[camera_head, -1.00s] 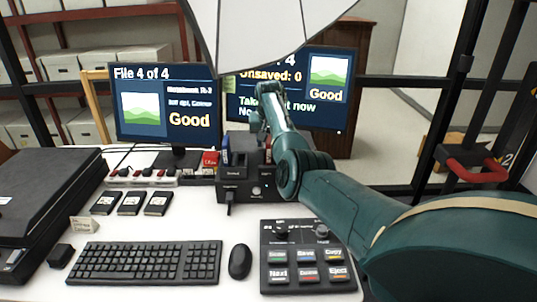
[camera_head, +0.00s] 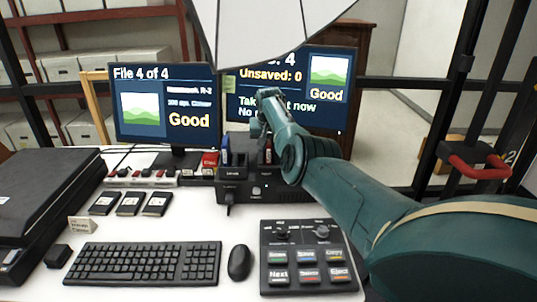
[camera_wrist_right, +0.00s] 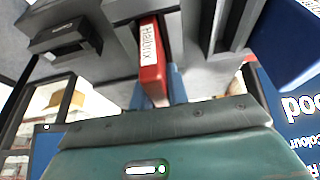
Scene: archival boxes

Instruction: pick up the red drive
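The red drive (camera_wrist_right: 152,62) with a white label stands in a slot of the dark dock (camera_head: 241,187). In the head view only a small red part of it (camera_head: 268,152) shows beside my arm. My right gripper (camera_wrist_right: 158,90) is over the dock. In the wrist view its blue fingers lie on both sides of the drive's free end. Whether they touch the drive or leave a small gap, I cannot tell. In the head view the right fingertips are mostly hidden. My left gripper is not in view.
A blue drive (camera_head: 225,150) stands in the dock's left part. A red labelled object (camera_head: 210,161) is left of the dock. Two monitors (camera_head: 160,141) stand behind. Three black drives (camera_head: 129,203), a keyboard (camera_head: 144,263), a mouse (camera_head: 239,262) and a button panel (camera_head: 308,258) lie in front.

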